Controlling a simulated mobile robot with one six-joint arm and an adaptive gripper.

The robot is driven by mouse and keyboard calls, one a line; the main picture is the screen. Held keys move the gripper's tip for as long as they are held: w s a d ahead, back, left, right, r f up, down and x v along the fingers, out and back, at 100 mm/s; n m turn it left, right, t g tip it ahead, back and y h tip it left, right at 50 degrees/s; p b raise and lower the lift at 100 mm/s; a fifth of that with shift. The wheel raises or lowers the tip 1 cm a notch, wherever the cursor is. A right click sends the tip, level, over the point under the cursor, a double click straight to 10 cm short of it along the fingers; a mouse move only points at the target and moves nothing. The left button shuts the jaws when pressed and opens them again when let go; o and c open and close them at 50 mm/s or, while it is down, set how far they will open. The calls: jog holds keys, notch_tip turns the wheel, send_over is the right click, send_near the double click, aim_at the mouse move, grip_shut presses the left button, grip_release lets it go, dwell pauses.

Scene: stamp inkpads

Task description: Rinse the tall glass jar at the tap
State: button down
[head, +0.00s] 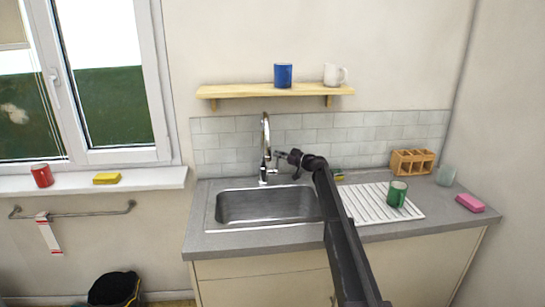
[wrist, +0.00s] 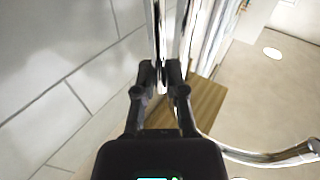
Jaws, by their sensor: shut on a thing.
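The tap (head: 265,140) stands behind the sink in the head view, with a tall chrome spout. My gripper (head: 281,156) is at the tap, just right of its column. In the wrist view my gripper (wrist: 162,78) is shut on a slim chrome part of the tap (wrist: 270,155), which looks like its lever. I cannot see whether water runs.
The sink basin (head: 240,207) looks empty. A green mug (head: 397,193) stands on the white drainboard (head: 360,207). A wooden rack (head: 411,162) and a pink sponge (head: 470,203) are near the jar. A shelf (head: 240,91) with two mugs hangs above the tap.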

jog(key=shift+a, duration=0.1)
jog(key=c, duration=0.7)
grip_release()
